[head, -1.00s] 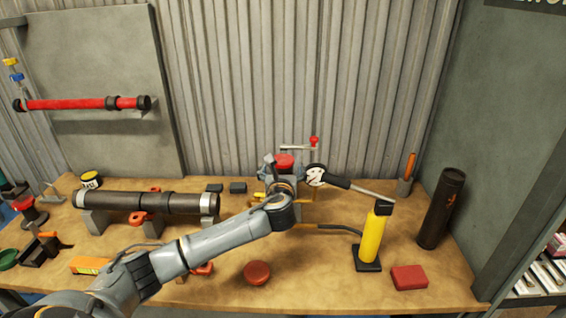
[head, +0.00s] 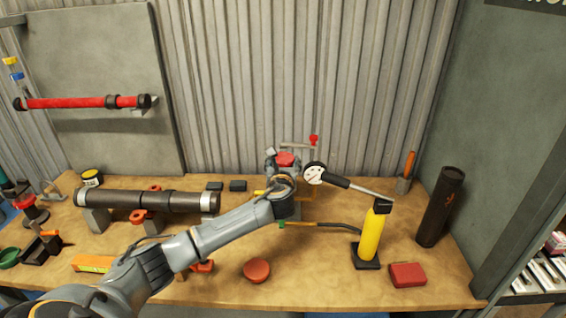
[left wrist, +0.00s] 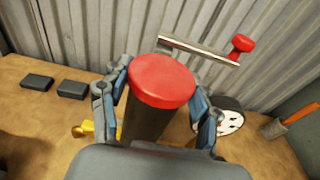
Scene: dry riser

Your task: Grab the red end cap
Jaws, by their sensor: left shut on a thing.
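The red end cap (head: 285,159) sits at the top of a dark upright cylinder, near the back of the bench. In the left wrist view the red end cap (left wrist: 162,82) shows its flat round top, with the dark cylinder (left wrist: 145,122) below it. My left gripper (head: 284,164) reaches in from the front left, its fingers on either side of the cap. In the left wrist view my left gripper (left wrist: 160,88) is shut on it. The lower part of the cylinder is hidden by my arm in the head view. My right gripper is not in view.
A bar with a red knob (head: 313,140) stands just behind the cap. A round white-faced tool (head: 315,173) is close on the right. A yellow cylinder (head: 371,236) and red block (head: 407,274) stand front right. A red disc (head: 256,270) lies in front. A dark pipe (head: 170,202) lies left.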

